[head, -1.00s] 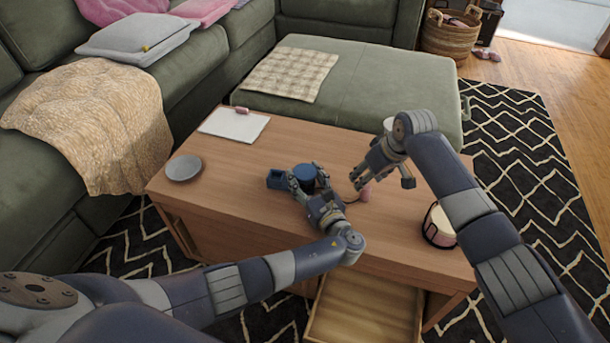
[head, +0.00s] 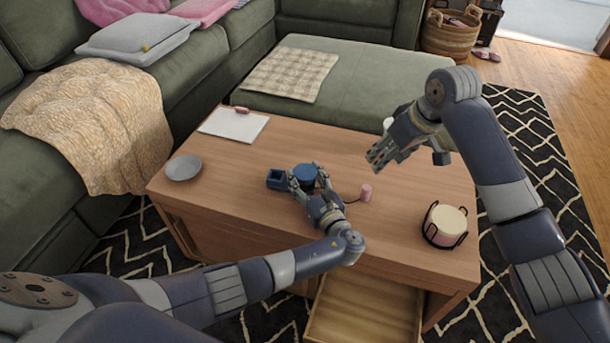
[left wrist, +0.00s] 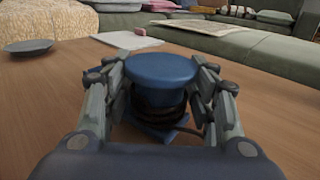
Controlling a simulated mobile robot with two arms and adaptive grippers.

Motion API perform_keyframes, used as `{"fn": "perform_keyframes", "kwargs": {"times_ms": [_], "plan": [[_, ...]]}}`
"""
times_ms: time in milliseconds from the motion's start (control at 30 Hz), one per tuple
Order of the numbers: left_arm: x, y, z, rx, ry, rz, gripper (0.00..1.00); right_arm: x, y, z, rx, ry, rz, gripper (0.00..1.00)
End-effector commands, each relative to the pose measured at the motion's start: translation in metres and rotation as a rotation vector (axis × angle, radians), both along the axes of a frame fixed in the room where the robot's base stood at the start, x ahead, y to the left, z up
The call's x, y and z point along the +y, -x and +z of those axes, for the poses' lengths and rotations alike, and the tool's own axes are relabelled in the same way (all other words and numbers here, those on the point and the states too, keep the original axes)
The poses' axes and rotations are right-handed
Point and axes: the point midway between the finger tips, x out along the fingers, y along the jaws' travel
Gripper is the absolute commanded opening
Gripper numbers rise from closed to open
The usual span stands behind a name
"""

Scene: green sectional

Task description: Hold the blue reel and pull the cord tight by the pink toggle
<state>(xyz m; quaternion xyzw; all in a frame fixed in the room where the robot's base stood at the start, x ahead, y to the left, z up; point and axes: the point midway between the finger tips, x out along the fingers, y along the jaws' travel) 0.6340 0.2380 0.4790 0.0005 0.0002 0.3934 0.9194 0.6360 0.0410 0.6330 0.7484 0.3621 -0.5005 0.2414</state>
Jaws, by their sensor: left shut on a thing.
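The blue reel (head: 306,174) stands on the wooden coffee table, with dark cord (left wrist: 158,112) wound around its middle. My left gripper (head: 309,182) is shut on the reel, one finger on each side; the left wrist view shows the blue top of the reel (left wrist: 162,68) between the fingers. The pink toggle (head: 366,193) is on the table to the right of the reel, apart from both grippers. A dark stretch of cord runs from near the left gripper to the toggle. My right gripper (head: 378,156) is above the table, away from the toggle; its finger opening is unclear.
A blue hollow block (head: 277,180) sits left of the reel. A grey plate (head: 184,168) and a white board (head: 232,125) lie on the table's left part. A cream-and-pink round item in a dark holder (head: 443,226) stands at the right. An open drawer (head: 365,310) juts out in front.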

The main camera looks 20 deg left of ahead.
Motion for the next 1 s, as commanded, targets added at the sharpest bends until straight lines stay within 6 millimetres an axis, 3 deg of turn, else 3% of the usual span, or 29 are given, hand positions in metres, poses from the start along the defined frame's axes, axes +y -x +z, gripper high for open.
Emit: {"fn": "perform_keyframes", "kwargs": {"times_ms": [167, 200, 300, 733, 1000], "plan": [[0.0, 0.0, 0.0, 0.0, 0.0, 0.0, 0.27, 0.0, 0.0, 0.0, 0.0, 0.0, 0.0, 0.45], [0.0, 0.0, 0.0, 0.0, 0.0, 0.0, 0.54, 0.0, 0.0, 0.0, 0.0, 0.0, 0.0, 0.45], [0.0, 0.0, 0.0, 0.0, 0.0, 0.0, 0.76, 0.0, 0.0, 0.0, 0.0, 0.0, 0.0, 0.45], [-0.004, 0.004, -0.001, 0.001, 0.001, -0.001, 0.76, 0.0, 0.0, 0.0, 0.0, 0.0, 0.0, 0.45], [-0.04, 0.037, -0.002, 0.003, 0.004, -0.003, 0.76, 0.0, 0.0, 0.0, 0.0, 0.0, 0.0, 0.45]]}}
